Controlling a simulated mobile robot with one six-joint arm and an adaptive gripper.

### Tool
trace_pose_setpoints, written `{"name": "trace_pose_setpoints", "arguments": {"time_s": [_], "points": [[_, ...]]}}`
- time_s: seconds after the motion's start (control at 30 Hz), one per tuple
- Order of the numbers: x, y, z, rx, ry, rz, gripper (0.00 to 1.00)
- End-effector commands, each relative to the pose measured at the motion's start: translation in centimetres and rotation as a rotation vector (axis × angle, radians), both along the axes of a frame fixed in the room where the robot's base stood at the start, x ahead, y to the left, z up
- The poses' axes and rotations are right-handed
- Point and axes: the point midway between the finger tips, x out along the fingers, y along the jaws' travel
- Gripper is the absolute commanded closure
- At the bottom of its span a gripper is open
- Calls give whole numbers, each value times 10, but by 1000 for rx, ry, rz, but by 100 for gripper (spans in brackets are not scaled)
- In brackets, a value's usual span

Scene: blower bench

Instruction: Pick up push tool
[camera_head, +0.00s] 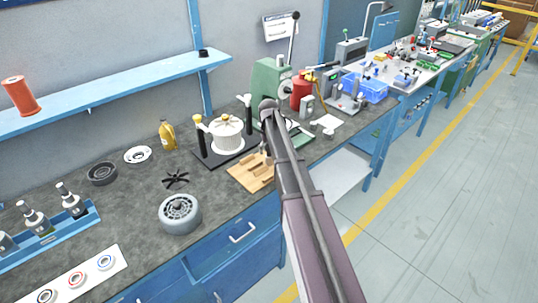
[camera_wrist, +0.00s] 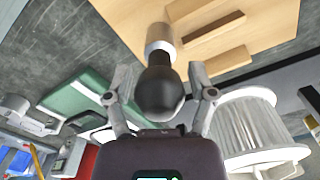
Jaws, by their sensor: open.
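The push tool (camera_wrist: 160,92) shows in the wrist view as a round black knob with a pale metal cylinder at its far end. It is over or on a light wooden block (camera_wrist: 225,22) with raised strips; I cannot tell whether it touches. My gripper (camera_wrist: 161,80) is open, with one finger on each side of the black knob and gaps between. In the head view the wooden block (camera_head: 246,178) lies near the bench's front edge. My arm covers much of the tool and gripper there.
A green press (camera_head: 270,85) stands behind. A grey round motor housing (camera_head: 180,213) and a black fan wheel (camera_head: 176,179) lie at left. Bare bench top (camera_head: 130,200) shows around them.

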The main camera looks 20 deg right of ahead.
Motion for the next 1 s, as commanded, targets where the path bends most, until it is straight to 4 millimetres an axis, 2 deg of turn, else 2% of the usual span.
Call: {"name": "trace_pose_setpoints", "arguments": {"time_s": [0.5,0.53,0.57,0.77,1.0], "points": [[0,0,0,0,0,0,28],[0,0,0,0,0,0,31],[0,0,0,0,0,0,40],[0,0,0,0,0,0,100],[0,0,0,0,0,0,100]]}}
